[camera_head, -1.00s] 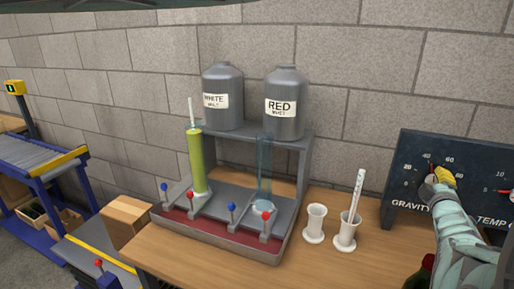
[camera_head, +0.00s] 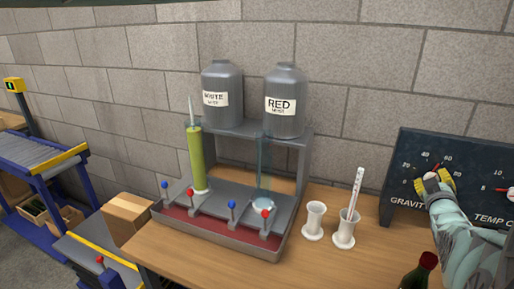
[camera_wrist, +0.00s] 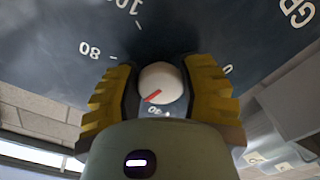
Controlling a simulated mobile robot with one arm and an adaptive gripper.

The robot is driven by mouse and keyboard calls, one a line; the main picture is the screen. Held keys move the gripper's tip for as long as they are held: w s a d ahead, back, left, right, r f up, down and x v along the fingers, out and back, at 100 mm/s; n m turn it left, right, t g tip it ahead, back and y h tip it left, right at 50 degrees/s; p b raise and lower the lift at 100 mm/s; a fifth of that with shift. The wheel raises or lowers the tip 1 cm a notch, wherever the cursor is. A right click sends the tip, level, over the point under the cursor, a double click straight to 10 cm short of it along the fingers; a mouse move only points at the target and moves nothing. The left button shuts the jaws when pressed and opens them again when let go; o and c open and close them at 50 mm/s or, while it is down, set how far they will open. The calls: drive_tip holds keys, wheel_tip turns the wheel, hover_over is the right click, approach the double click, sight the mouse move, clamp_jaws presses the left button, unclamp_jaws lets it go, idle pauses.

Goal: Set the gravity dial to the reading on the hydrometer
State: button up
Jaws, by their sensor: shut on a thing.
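The gravity dial is a pale round knob (camera_wrist: 158,82) with a red pointer on a dark panel (camera_head: 480,152). My gripper (camera_head: 435,181), with yellow fingers, reaches up to the panel at the right. In the wrist view the fingers are shut on the knob from both sides, and the pointer aims lower left, near the upside-down 40. In the head view my fingers hide most of the knob. The hydrometer's thin pale stem (camera_head: 191,112) sticks up from the tall cylinder of yellow-green liquid (camera_head: 196,160). Its reading is too small to tell.
A temperature dial (camera_head: 505,190) is right of my gripper. A dark bottle (camera_head: 421,272) stands below my arm. Two white cups, one holding a thermometer-like stick (camera_head: 357,190), stand on the bench. A second, clear cylinder (camera_head: 264,165) stands under the RED tank (camera_head: 285,120).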

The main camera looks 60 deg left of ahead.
drive_tip(key=shift+f+m, duration=0.15)
drive_tip(key=shift+m, duration=0.25)
idle(0.3)
drive_tip(key=shift+d, duration=0.1)
drive_tip(key=shift+m, duration=0.8)
idle(1.5)
drive_tip(key=o, duration=1.2)
drive_tip(key=shift+a+n, duration=0.2)
drive_tip(key=shift+n, duration=0.6)
drive_tip(key=shift+d, duration=0.1)
